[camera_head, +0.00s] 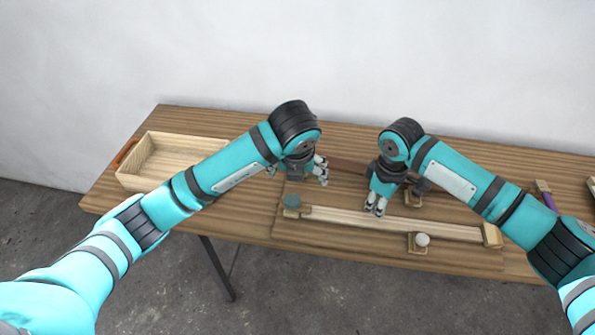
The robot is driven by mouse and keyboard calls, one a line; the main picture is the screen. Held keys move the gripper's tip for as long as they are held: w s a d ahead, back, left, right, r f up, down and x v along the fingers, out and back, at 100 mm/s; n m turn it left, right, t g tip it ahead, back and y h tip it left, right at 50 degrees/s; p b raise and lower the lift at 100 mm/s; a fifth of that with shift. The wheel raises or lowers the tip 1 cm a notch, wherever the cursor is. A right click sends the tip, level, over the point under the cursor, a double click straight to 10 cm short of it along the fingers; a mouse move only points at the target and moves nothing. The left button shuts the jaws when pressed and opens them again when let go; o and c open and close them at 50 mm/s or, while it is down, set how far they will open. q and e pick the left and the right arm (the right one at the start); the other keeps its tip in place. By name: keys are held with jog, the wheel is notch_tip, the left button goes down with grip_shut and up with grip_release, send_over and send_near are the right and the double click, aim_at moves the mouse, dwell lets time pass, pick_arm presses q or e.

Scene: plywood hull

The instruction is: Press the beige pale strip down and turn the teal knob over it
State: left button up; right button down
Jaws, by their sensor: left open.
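The long beige pale strip (430,225) lies across a flat wooden board between end blocks. The teal knob (291,200) sits on a small block at the strip's left end. My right gripper (374,210) points down with its fingertips close together, at the strip left of its middle; it appears to touch the strip, but its contact is hard to tell. My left gripper (300,178) is open and empty, above and slightly right of the teal knob, apart from it. Its fingers partly hide the board behind.
A white knob (422,240) on a block stands in front of the strip. Another small block (413,199) is behind it, beside my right gripper. An open wooden tray (140,185) stands at the left. A purple-handled tool (548,199) lies at the right. Table space between tray and board is clear.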

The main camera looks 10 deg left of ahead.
jog(key=shift+r+p, duration=1.8)
jog(key=shift+p, duration=0.25)
notch_tip(320, 180, up, 5)
jog(key=p, duration=0.5)
